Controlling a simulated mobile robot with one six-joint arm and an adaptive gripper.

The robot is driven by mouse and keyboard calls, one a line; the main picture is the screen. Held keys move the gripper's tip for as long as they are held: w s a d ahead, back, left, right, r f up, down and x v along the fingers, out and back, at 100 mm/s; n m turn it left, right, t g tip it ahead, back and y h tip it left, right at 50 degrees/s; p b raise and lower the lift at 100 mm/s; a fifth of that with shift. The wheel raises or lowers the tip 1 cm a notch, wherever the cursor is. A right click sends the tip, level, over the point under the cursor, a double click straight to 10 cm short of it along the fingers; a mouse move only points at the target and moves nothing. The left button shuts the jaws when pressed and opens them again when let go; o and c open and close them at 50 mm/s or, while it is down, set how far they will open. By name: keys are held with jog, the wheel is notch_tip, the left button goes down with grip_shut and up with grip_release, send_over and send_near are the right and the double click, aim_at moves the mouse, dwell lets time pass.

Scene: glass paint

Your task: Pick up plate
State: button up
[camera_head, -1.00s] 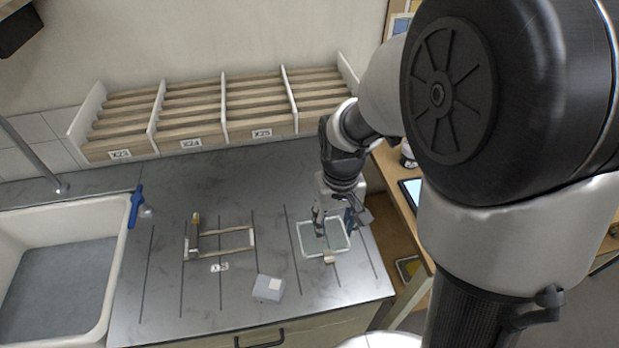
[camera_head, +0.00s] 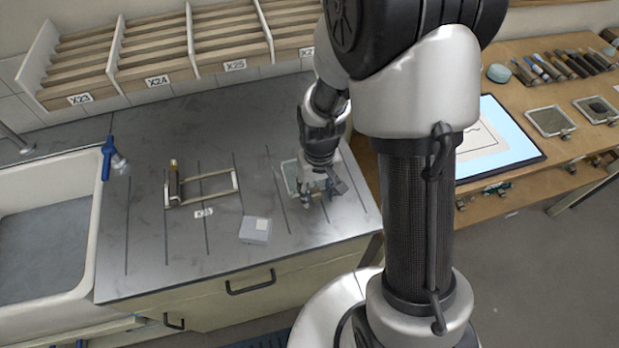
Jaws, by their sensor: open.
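The plate (camera_head: 290,176), a greenish glass pane with a pale edge, lies flat on the right part of the dark counter (camera_head: 140,260). My gripper (camera_head: 318,196) is open and points down over the plate's right side. My gripper and wrist hide much of the plate. I cannot tell whether the fingers touch it.
Slotted racks (camera_head: 158,78) stand behind. A wooden desk (camera_head: 500,180) with a light panel (camera_head: 505,140) is at right.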

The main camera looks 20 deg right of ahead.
notch_tip(320, 180, down, 2)
jog(key=shift+r, duration=0.1)
grip_shut()
dwell(0.5)
